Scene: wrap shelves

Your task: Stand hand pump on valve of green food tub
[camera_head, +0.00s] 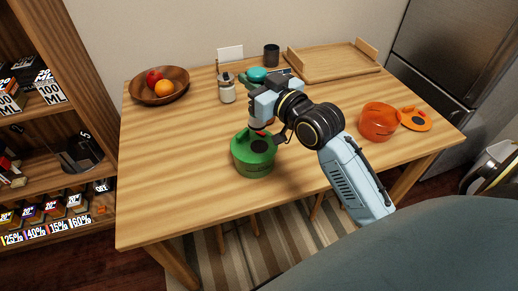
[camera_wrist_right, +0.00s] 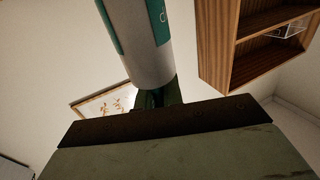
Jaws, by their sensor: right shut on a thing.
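The green food tub (camera_head: 252,158) stands on the table near its front edge, with its lid on. A small red patch shows on its lid, mostly behind my gripper; I cannot make out the valve. My right gripper (camera_head: 259,106) is just above the tub and shut on the hand pump. The pump's teal top (camera_head: 257,74) appears to show just above the gripper in the head view. Its white and teal barrel (camera_wrist_right: 145,45) fills the upper middle of the right wrist view. Whether its lower end touches the tub is hidden. My left gripper is not in view.
An orange tub (camera_head: 379,124) and an orange lid-like disc (camera_head: 416,119) are at the right. A fruit bowl (camera_head: 160,92), a jar (camera_head: 227,92), a dark cup (camera_head: 271,54) and a wooden tray (camera_head: 335,65) stand farther back. The table's front left is clear.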

